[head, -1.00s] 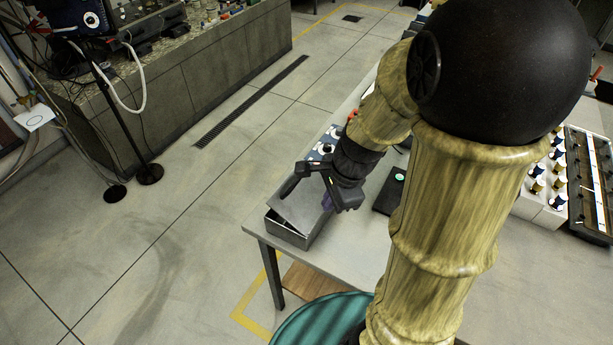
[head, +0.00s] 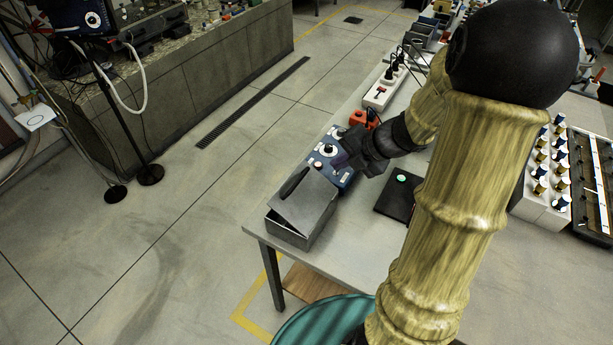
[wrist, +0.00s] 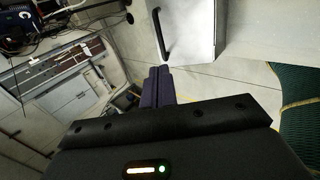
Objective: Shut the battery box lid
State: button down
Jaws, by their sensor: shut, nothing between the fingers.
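The battery box (head: 318,232) is a grey metal box at the near left corner of the table. Its grey lid (head: 306,204) is tilted, not flush with the box, and carries a black bar handle (head: 293,183). The lid (wrist: 196,25) and its handle (wrist: 160,35) also show at the top of the wrist view. My gripper (head: 341,160) is shut and empty, beyond the box near the blue control box. Its purple fingers (wrist: 160,84) are together in the wrist view, apart from the lid in that picture.
A blue control box (head: 330,152) with knobs stands behind the battery box. A black flat pad (head: 396,200) lies to the right, and a white power strip (head: 385,88) farther back. A green round stool (head: 310,325) is below the table's front edge.

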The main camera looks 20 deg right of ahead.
aim_at(300, 178)
jog(key=shift+a+f, duration=0.1)
jog(key=shift+f, duration=0.05)
jog(key=b+x, duration=0.2)
jog(key=x, duration=1.1)
jog(key=shift+w+a+f, duration=0.2)
jog(key=shift+w+f, duration=0.05)
jog(key=shift+w, duration=0.1)
